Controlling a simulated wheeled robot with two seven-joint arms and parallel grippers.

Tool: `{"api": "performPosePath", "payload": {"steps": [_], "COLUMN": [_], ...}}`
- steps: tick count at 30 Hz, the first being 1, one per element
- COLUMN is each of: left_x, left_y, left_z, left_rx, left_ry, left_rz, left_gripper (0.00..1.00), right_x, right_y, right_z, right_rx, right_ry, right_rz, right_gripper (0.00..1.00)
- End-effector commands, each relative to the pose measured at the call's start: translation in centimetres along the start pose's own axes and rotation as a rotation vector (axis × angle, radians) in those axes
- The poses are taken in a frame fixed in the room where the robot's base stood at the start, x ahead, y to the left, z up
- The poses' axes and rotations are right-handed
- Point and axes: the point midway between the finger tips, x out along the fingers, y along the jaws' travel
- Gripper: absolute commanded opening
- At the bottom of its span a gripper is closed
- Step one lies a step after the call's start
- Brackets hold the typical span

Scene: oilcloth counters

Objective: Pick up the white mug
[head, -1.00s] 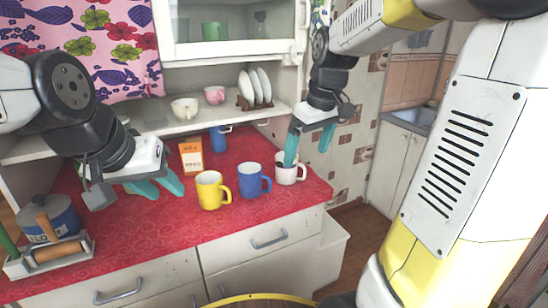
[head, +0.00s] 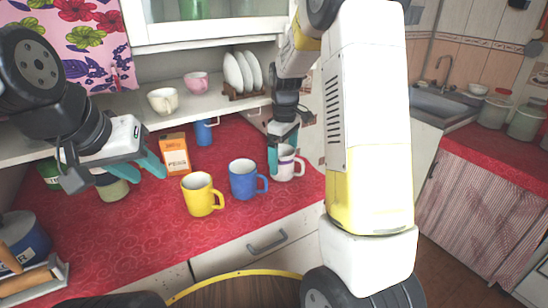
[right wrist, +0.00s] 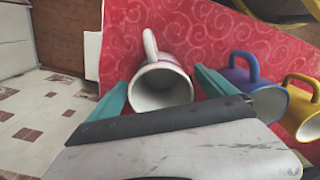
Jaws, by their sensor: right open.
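The white mug (head: 289,165) stands upright at the right end of the counter, its handle to the right in the head view. In the right wrist view the white mug (right wrist: 160,88) lies between the two teal fingers of my right gripper (right wrist: 162,95), one on each side. The fingers are open, and I see no grip on the mug. My left gripper (head: 142,165) is open and empty above the counter's left part, in front of some cans.
A blue mug (head: 243,180) stands just left of the white mug, with a yellow mug (head: 198,195) beyond it. An orange-and-white box (head: 175,154) and another blue mug (head: 204,133) stand behind. The shelf (head: 185,119) holds cups and plates.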

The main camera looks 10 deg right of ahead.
Motion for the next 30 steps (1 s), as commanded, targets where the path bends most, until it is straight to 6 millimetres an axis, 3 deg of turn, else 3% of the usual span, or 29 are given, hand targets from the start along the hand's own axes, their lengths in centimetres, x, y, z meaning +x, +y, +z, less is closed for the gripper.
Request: {"api": "performPosePath", "payload": {"steps": [4,11,24,30], "left_x": [0.0,0.01,0.0,0.0], "left_y": [0.0,0.0,0.0,0.0], "left_z": [0.0,-0.01,-0.01,-0.01], "left_rx": [0.0,0.0,0.0,0.0], "left_ry": [0.0,0.0,0.0,0.0], "left_rz": [0.0,0.0,0.0,0.0], "left_gripper": [0.36,0.36,0.36,0.36], "right_x": [1.4,1.5,1.42,1.4], "right_y": [0.01,0.03,0.06,0.07], "right_z": [0.0,-0.01,-0.02,-0.02], "right_rx": [0.0,0.001,0.002,0.002], "right_ry": [0.0,0.001,0.002,0.002], "right_rz": [-0.001,0.0,0.001,0.001], "right_gripper": [0.95,0.95,0.14,0.14]}}
